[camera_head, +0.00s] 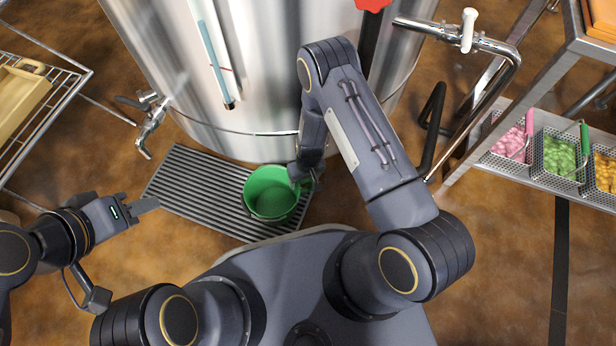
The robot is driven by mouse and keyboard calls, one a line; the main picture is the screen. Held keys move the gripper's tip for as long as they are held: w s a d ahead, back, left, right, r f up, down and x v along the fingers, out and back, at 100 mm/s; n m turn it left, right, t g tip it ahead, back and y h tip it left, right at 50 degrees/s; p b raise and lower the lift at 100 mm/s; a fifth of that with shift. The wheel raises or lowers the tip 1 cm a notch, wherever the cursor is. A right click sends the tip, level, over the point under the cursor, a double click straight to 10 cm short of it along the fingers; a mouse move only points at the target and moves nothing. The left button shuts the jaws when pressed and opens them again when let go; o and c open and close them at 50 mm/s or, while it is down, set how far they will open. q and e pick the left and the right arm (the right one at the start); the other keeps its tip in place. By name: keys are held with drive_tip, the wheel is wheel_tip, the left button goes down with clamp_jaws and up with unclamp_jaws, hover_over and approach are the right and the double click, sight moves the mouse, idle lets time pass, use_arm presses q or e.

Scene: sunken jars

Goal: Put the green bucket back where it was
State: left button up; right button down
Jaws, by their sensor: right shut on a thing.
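The green bucket (268,207) is at the right part of the dark slatted floor grate (196,192), in front of the steel tank. It looks upright and empty inside. I cannot tell whether its base touches the grate. My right gripper (300,185) is shut on the bucket at its upper right rim; the arm partly hides the fingers. My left gripper (150,205) is held at the left, over the left end of the grate, away from the bucket. Its fingers are seen edge-on, and their gap does not show.
The large steel tank (265,90) stands behind the grate, with a tap (150,125) at its left. A wire rack (40,100) is at the far left. A shelf with baskets of pink (507,143) and green (558,155) pieces is at the right. Brown floor lies between.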

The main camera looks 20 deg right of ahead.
drive_tip(key=shift+f, duration=0.45)
drive_tip(key=shift+r, duration=0.1)
drive_tip(key=shift+f, duration=0.2)
drive_tip(key=shift+c, duration=1)
unclamp_jaws()
drive_tip(key=shift+r, duration=0.15)
